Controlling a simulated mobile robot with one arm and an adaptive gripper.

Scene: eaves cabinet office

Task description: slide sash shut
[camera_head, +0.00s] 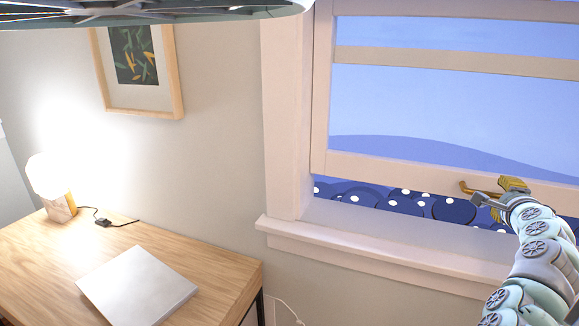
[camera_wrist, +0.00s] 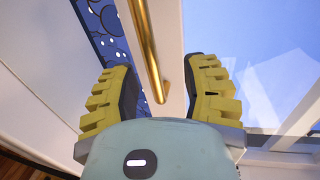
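The window sash (camera_head: 405,173) is a pale frame with glass, raised above the sill (camera_head: 350,240). Through the gap under its bottom rail, dark blue bushes with white dots show. A brass handle (camera_head: 468,188) is on the bottom rail. My gripper (camera_head: 495,198) is at the handle, reaching in from the lower right. In the wrist view the brass handle (camera_wrist: 147,45) runs between the two yellow-padded fingers of my gripper (camera_wrist: 163,85), which are apart, with space visible on both sides of the bar. I cannot tell how deep the bar sits between them.
A wooden desk (camera_head: 215,262) stands at the left with a closed silver laptop (camera_head: 137,287) and a lit lamp (camera_head: 52,180). A framed picture (camera_head: 174,75) hangs on the wall. A round dark fixture (camera_head: 150,15) crosses the top. The sill in front of the gap is bare.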

